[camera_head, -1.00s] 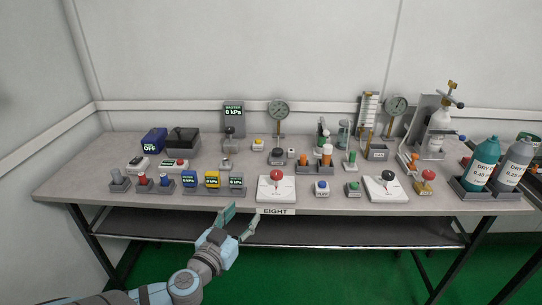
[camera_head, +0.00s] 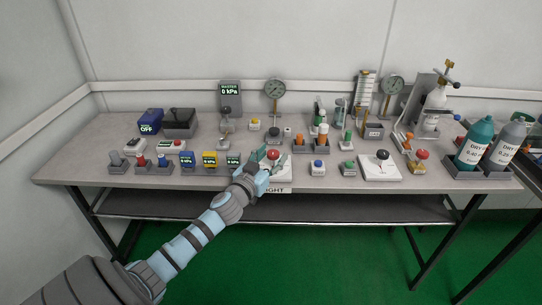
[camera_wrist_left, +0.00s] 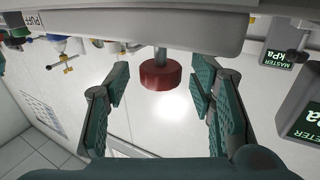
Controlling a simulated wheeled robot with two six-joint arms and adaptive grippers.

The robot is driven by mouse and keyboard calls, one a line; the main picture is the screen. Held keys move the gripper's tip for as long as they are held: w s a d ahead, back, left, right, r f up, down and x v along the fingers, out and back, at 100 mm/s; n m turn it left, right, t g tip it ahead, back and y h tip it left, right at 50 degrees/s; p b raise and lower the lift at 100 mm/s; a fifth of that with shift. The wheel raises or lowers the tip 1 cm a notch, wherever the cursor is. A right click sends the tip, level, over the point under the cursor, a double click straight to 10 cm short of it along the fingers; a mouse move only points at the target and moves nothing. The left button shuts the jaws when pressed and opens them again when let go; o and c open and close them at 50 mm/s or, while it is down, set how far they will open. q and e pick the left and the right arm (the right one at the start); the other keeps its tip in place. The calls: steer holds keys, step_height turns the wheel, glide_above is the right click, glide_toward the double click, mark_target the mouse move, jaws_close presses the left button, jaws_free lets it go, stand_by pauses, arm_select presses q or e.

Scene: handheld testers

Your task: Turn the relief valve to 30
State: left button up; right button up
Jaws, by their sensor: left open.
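A red knob (camera_head: 273,154) stands on a white dial plate (camera_head: 286,179) at the front middle of the bench. A similar plate (camera_head: 380,174) with a black knob (camera_head: 382,155) stands further right. I cannot read which one is the relief valve. My left gripper (camera_head: 268,160) is at the red knob and covers much of its plate. In the left wrist view, the red knob (camera_wrist_left: 160,75) on its metal stem lies between the two open fingers, apart from both. The dial marks are not readable. My right gripper is not in view.
Left of the plate stand small meters (camera_head: 210,160). A blue button box (camera_head: 318,167) is just right of it. Gauges (camera_head: 275,89), bottles (camera_head: 475,143) and other testers stand behind and at the right. Bare bench shows along the front edge.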

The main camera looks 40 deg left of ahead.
arm_select(q)
steer(key=shift+c, duration=0.6)
steer(key=c, duration=1)
